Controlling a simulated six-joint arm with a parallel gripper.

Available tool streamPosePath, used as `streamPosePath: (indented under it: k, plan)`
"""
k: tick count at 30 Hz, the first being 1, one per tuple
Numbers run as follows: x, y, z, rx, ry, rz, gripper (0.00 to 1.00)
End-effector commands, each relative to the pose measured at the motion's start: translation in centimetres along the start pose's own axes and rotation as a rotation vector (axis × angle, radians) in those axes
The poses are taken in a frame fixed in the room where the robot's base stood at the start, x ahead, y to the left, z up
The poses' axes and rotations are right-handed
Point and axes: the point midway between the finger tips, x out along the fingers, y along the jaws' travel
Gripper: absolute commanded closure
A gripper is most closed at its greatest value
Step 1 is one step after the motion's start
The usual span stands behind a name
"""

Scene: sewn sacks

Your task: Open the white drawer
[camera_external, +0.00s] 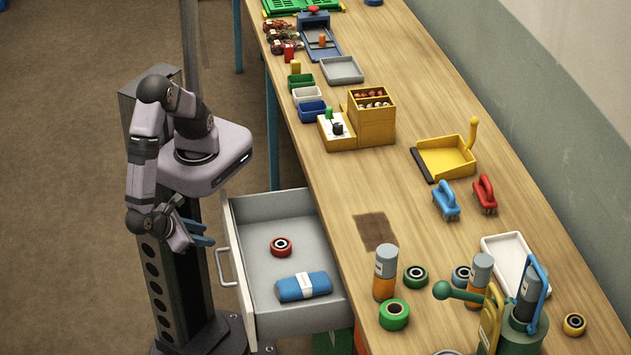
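The white drawer (264,208) under the near side of the bench is pulled out, with its inside in plain view. Its handle (229,262) is a pale bar on the drawer's left-hand front. A red wheel (281,247) and a blue wrapped bundle (303,287) with a white label lie inside it. My gripper (205,233) is left of the drawer, near the front and the handle. Its blue fingers look spread apart with nothing between them. They appear apart from the handle, though the exact gap is hard to judge.
The wooden bench (400,120) runs along the right. Near the drawer it holds grey-and-orange cylinders (385,272), a green wheel (394,315) and a green hand-lever device (520,330). A yellow dustpan (446,157) and brushes lie farther back. Brown floor is clear at left.

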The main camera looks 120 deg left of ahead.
Motion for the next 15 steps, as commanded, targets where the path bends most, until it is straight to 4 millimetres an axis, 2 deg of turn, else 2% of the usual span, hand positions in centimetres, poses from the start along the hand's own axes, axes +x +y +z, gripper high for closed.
streamPosePath:
  k: [1,6,9,15]
  plan:
    - [-0.6,-0.2,0.8,-0.156,0.067,0.029,0.71]
    - [-1.3,-1.9,1.3,-0.670,0.248,0.145,0.71]
    - [-1.7,-2.9,1.6,-0.921,0.322,0.221,0.71]
    - [-2.5,-4.6,2.5,-1.283,0.412,0.349,0.71]
